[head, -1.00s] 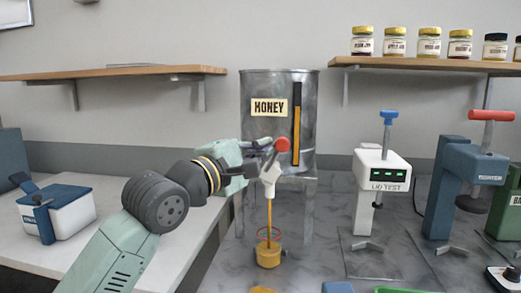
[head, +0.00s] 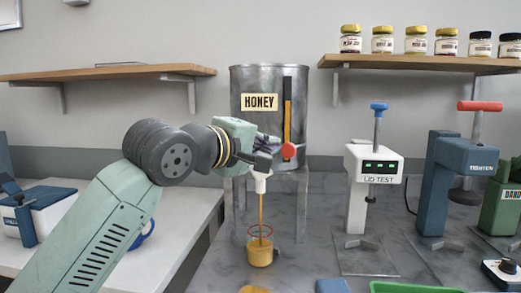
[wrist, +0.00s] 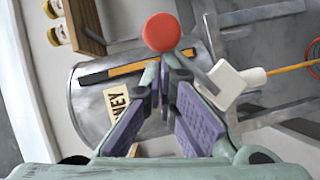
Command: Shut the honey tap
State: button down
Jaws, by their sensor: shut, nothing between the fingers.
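The honey tank (head: 240,130) is a grey metal drum on legs, with a HONEY label and an amber level strip. Its tap has a white spout (head: 261,184) and a lever with a red knob (head: 288,152), also seen in the wrist view (wrist: 161,32). Honey (head: 260,215) streams from the spout into a jar (head: 260,257) below, with a red ring at its upper part. My gripper (head: 272,150) is shut and empty beside the lever, just left of the knob. In the wrist view its fingers (wrist: 165,75) lie close to the lever; I cannot tell whether they touch it.
A lid tester (head: 358,190) and a blue tightening press (head: 440,185) stand to the right on the grey counter. A shelf (head: 420,64) with several jars hangs above. A white and blue box (head: 45,215) sits on the left table.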

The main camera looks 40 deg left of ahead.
aim_at(283, 154)
jog(key=f+m, duration=0.1)
jog(key=w+d+m+g+b, duration=0.1)
jog(key=d+f+m+g+y+b, duration=0.1)
jog(key=shift+w+d+f+m, duration=0.1)
jog(key=shift+w+f+m, duration=0.1)
jog(key=shift+f+m, duration=0.1)
jog(key=shift+d+f, duration=0.1)
dwell(0.4)
dwell(0.5)
